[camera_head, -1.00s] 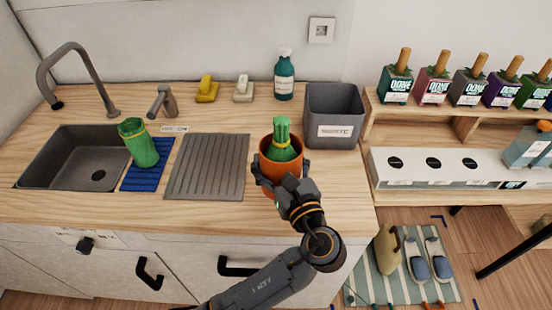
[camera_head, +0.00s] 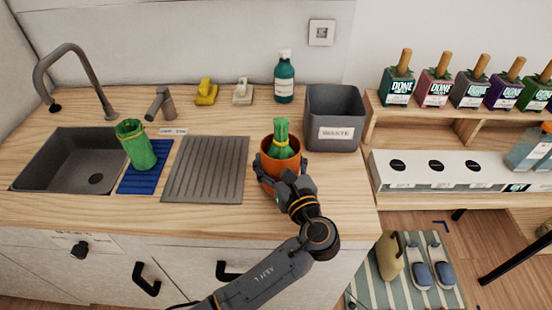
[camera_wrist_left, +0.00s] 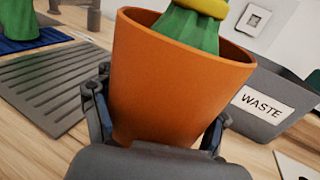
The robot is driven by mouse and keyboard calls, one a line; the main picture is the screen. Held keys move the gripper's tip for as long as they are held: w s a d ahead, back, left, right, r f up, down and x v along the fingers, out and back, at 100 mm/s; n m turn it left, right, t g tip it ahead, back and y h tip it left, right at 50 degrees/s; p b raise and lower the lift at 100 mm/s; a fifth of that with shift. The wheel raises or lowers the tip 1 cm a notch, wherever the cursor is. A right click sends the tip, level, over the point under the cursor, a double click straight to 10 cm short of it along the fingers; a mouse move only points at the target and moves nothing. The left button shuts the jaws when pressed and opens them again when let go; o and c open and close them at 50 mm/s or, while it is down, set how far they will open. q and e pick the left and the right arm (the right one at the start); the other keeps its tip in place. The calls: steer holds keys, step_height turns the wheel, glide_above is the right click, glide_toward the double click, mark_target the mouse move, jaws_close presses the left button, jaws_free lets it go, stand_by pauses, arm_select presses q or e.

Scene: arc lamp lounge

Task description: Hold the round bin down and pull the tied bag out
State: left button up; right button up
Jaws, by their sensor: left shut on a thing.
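The round orange bin (camera_head: 281,168) stands upright on the wooden counter, right of the ribbed drainboard. A green bag (camera_head: 282,138) tied with a yellow band sits in it, its gathered top sticking up above the rim. My left gripper (camera_head: 287,181) is shut on the bin from the front. In the left wrist view its fingers (camera_wrist_left: 158,118) lie on both sides of the orange wall (camera_wrist_left: 175,80), and the green bag (camera_wrist_left: 190,28) shows inside. The lower part of the bag is hidden by the bin. My right gripper is not in view.
A grey square bin (camera_head: 335,132) labelled WASTE stands just behind and to the right. Another green banded bag (camera_head: 137,147) stands on a blue mat (camera_head: 139,181) beside the sink (camera_head: 60,165). A teal bottle (camera_head: 284,80) stands at the back.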

arm_select(q)
steer(key=shift+w+f+b, duration=0.75)
steer(key=shift+w+f, duration=0.35)
steer(key=shift+w, duration=0.25)
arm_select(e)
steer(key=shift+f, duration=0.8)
arm_select(q)
steer(key=shift+f, duration=0.35)
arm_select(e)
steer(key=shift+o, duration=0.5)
